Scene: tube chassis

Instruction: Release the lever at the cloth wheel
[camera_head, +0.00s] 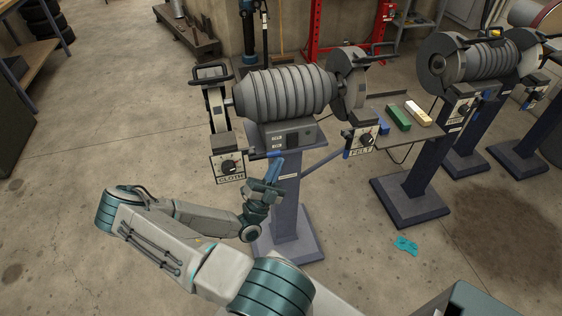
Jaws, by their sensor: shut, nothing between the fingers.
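The grey ribbed polishing machine (285,93) stands on a blue-grey pedestal. The cloth wheel (217,108) is at its left end, above a dial box labelled CLOTH (230,164). A small blue lever piece (273,154) shows right of that box; it is partly hidden at my fingertips, so its position is unclear. My gripper (275,168) is shut and empty, pointing up in front of the pedestal's top. I cannot tell whether it touches the lever. Another blue lever (347,153) is beside the FELT box (362,139) on the right.
A side shelf (408,150) holds a green block (398,117) and a pale block (418,113). A second machine (478,62) stands at the right. A teal cloth (406,245) lies on the floor.

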